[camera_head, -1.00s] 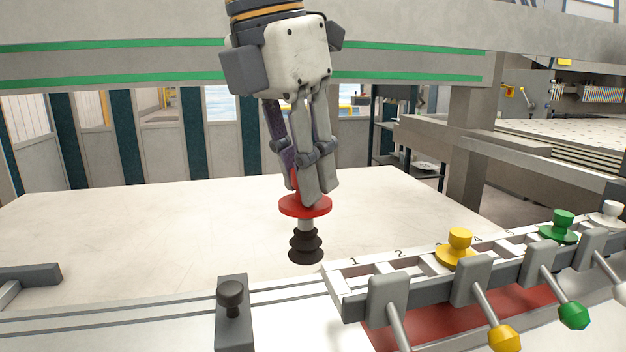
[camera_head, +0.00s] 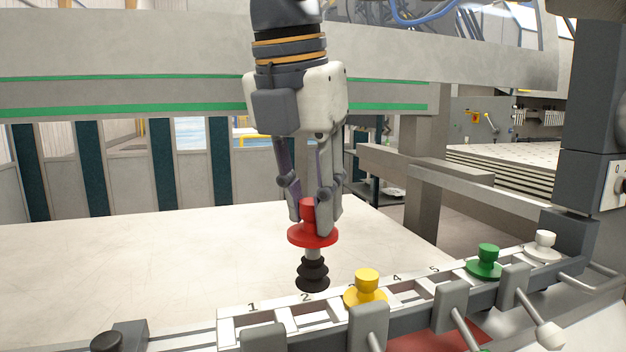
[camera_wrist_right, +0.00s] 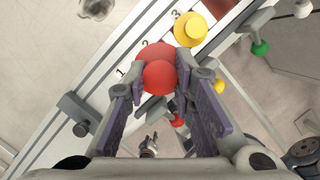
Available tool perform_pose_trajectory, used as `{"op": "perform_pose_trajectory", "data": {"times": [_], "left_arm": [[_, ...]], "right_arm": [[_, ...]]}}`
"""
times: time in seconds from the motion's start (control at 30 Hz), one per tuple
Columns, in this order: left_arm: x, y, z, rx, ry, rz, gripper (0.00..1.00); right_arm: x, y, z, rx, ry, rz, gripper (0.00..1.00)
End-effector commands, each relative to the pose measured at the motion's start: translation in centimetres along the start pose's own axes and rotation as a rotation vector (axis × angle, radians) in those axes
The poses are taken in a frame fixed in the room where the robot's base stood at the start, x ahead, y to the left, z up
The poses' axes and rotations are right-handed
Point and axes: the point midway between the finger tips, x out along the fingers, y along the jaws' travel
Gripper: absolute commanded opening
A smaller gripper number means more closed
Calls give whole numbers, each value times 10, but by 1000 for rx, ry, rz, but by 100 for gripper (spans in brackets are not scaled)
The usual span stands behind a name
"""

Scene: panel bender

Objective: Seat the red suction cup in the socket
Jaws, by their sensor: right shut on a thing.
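The red suction cup (camera_head: 313,235) has a red knob and disc on top and a black bellows below. My right gripper (camera_head: 318,215) is shut on its red knob and holds it upright in the air. In the head view the bellows hangs by the number 2 of the socket rail (camera_head: 225,318). The right wrist view shows the red knob (camera_wrist_right: 160,76) between the two fingers, covering part of the rail. Sockets by 1 and 2 look empty from the head. My left gripper is not in view.
A yellow cup (camera_head: 366,287) sits in the rail just right of the red one. Green (camera_head: 488,261) and white (camera_head: 544,246) cups sit farther right. Grey clamps with coloured-knob levers line the front. A dark knob (camera_head: 106,342) stands at lower left. The pale table (camera_head: 150,255) behind is clear.

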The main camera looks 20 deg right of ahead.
Motion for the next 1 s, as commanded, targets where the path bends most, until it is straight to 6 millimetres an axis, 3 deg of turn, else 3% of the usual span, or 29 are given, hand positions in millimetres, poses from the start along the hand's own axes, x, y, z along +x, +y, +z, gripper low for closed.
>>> {"op": "perform_pose_trajectory", "data": {"times": [0.7,1.0], "left_arm": [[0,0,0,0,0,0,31],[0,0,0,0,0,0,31]], "right_arm": [[71,0,-20,0,0,-1,0],[87,0,-24,1,0,0,0]]}}
